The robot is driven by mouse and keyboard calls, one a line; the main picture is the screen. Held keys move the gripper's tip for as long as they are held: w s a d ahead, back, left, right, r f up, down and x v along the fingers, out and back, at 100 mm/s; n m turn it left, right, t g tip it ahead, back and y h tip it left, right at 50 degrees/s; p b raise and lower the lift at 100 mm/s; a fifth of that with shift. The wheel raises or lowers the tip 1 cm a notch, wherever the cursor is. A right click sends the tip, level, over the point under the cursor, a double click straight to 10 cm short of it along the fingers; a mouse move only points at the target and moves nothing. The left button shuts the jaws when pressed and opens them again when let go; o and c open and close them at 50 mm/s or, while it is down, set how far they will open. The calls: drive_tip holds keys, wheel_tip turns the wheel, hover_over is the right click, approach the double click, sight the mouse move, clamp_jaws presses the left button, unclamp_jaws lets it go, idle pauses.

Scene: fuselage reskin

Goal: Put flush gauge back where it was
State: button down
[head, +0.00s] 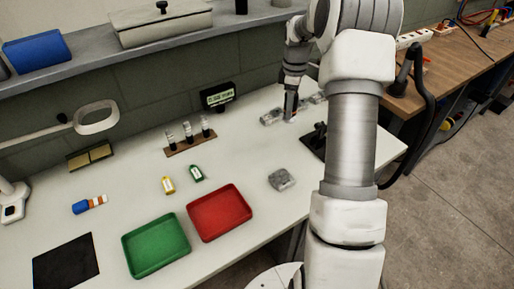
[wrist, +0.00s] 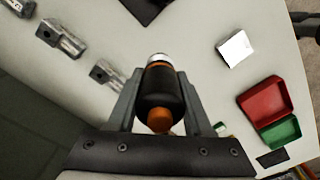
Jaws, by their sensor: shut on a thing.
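My gripper (wrist: 160,95) is shut on the flush gauge (wrist: 160,88), a black cylinder with orange bands, a silver end and an orange knob. In the head view my gripper (head: 290,108) points down over the back right of the white table, close to a row of small grey metal blocks. The gauge is mostly hidden there, and I cannot tell whether it touches the table. In the wrist view one metal block (wrist: 105,73) lies just left of the gauge, and another (wrist: 62,38) lies further up left.
A black plate with a dark stand (head: 315,140) is right of my gripper. A grey block (head: 281,180), a red tray (head: 220,212) and a green tray (head: 156,246) are nearer the front. A wooden rack (head: 190,145) and a small sign (head: 217,97) stand left of my gripper.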

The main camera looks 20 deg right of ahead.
drive_tip(key=shift+d+r+n, duration=0.1)
drive_tip(key=shift+d+n, duration=0.2)
drive_tip(key=shift+d, duration=0.3)
drive_tip(key=w+a+f, duration=0.1)
drive_tip(key=a+f, duration=0.1)
drive_tip(key=a, duration=0.1)
drive_tip(key=w+a+f, duration=0.1)
drive_tip(key=a+f, duration=0.1)
drive_tip(key=a, duration=0.2)
drive_tip(key=w+a+f+b, duration=0.1)
drive_tip(key=a+f, duration=0.2)
drive_tip(key=a, duration=0.1)
drive_tip(key=shift+f+b, duration=0.35)
drive_tip(key=shift+f, duration=1.55)
drive_tip(key=shift+f, duration=0.2)
drive_tip(key=shift+c, duration=1.5)
unclamp_jaws()
drive_tip(key=shift+r, duration=0.1)
